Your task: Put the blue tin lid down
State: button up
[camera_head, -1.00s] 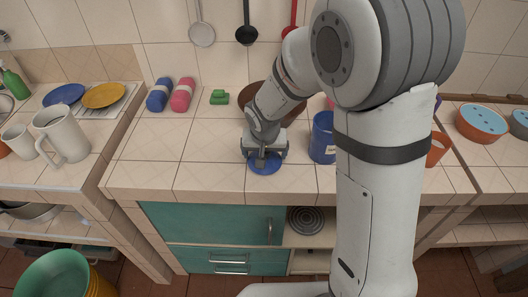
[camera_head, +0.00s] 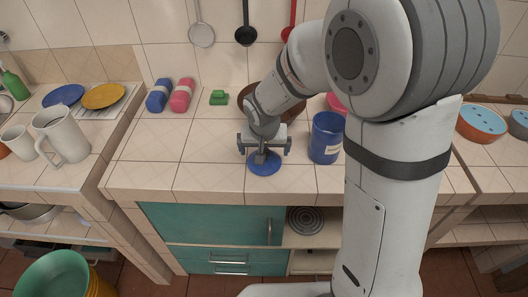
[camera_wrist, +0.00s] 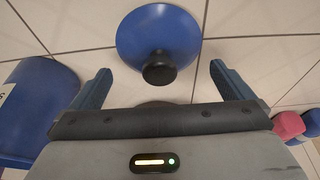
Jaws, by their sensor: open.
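The blue tin lid (camera_head: 264,168) lies on the tiled counter near its front edge. In the wrist view the lid (camera_wrist: 158,32) is a round blue disc with a dark knob (camera_wrist: 159,69) facing the camera. My gripper (camera_head: 264,150) is just above and behind the lid. In the wrist view the two fingers of my gripper (camera_wrist: 161,82) are spread wide, with the knob between them and touching neither. A blue tin (camera_head: 326,140) with a pale label stands on the counter right of my gripper.
A brown bowl (camera_head: 284,100) stands behind my gripper. Blue (camera_head: 158,96) and pink (camera_head: 182,95) rolled items and a green block (camera_head: 219,97) lie at the back. The counter left of the lid is clear. Ladles hang on the wall.

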aim_at(264, 167)
jog(key=v, duration=0.9)
jog(key=s+d+r, duration=0.3)
jog(key=s+d, duration=1.1)
jog(key=s, duration=0.2)
jog(key=shift+s+d+g, duration=0.25)
jog(key=shift+s+g, duration=0.05)
jog(key=shift+s, duration=0.1)
jog(key=shift+r, duration=0.1)
